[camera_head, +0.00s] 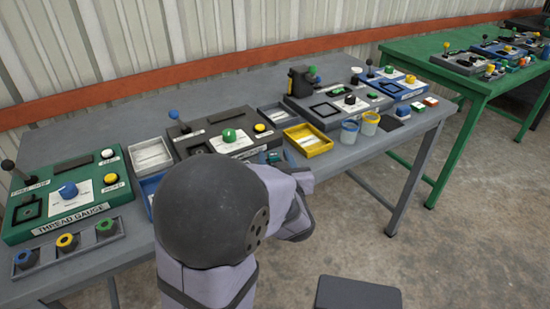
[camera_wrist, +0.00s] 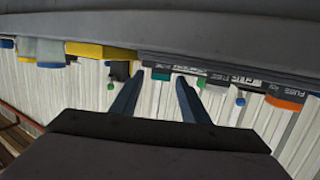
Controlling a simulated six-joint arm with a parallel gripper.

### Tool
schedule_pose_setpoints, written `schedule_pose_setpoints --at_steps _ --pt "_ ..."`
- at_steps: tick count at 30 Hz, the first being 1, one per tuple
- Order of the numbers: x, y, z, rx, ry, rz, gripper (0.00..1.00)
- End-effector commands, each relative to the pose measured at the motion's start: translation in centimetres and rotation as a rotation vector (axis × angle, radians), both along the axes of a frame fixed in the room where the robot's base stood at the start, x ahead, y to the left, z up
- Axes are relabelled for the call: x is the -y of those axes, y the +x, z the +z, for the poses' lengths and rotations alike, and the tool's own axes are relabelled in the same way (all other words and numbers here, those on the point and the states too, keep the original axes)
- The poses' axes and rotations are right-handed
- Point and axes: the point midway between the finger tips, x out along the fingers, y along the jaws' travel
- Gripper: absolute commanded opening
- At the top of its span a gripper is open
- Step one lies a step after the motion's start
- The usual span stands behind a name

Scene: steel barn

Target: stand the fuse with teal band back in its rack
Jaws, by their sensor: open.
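A small teal piece (camera_wrist: 160,75) shows in the wrist view at the edge of a dark panel lettered FUSE (camera_wrist: 240,83). It lies between and just beyond my fingertips as seen there; I cannot tell whether it is the fuse's band. My gripper (camera_wrist: 160,84) is open with nothing visibly held between its two blue-grey fingers. In the head view a small teal piece (camera_head: 272,157) shows at the front of the middle dark tester (camera_head: 205,147), just beyond my arm. My arm hides the gripper there. I cannot make out the rack clearly.
A yellow tray (camera_head: 308,140), a blue-rimmed cup (camera_head: 349,132) and a yellow-rimmed cup (camera_head: 370,123) stand to the right. A green thread gauge (camera_head: 65,190) and a grey tray of ringed pieces (camera_head: 67,247) are at left. The back of the grey table (camera_head: 110,120) has free room.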

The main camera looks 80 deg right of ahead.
Motion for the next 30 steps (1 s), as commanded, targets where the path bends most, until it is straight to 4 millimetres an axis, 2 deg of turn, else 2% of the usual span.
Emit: schedule_pose_setpoints --at_steps 6,8,21,30 --pt "-2.5 -1.2 0.6 0.000 0.000 -0.005 0.41" --pt "-2.7 -1.2 0.3 0.001 -0.005 0.000 0.41" --pt "-4.6 -1.9 0.8 0.002 -0.001 0.003 0.41" --pt "-4.9 -2.0 1.0 0.001 0.003 0.001 0.41"
